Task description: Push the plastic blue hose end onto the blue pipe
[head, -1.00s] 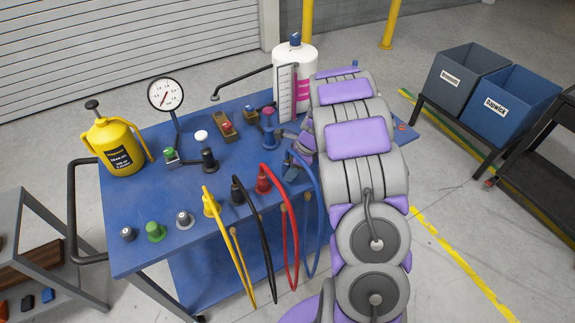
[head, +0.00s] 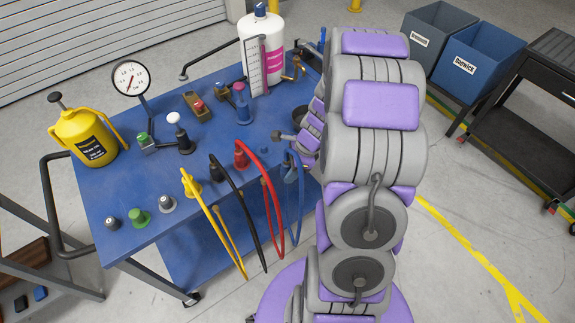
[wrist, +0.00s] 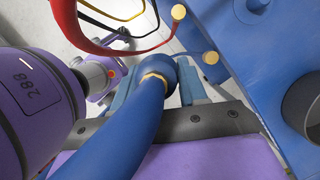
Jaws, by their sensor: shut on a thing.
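The blue hose (head: 301,200) hangs in a loop off the table's front right edge, beside the red hose. My gripper (wrist: 158,88) is shut on the blue hose end (wrist: 157,72), which has a brass-coloured ring below its rounded top. In the head view my gripper (head: 292,160) is at the table's right front, partly hidden by my arm. A short blue stub, seemingly the blue pipe (head: 264,150), stands on the table left of my gripper. The hose end is apart from it. What looks like the same pipe shows at the wrist view's top right (wrist: 253,8).
A blue fitting (head: 241,108) and a white bottle (head: 266,30) stand behind. A dark cup (wrist: 302,105) is at the right.

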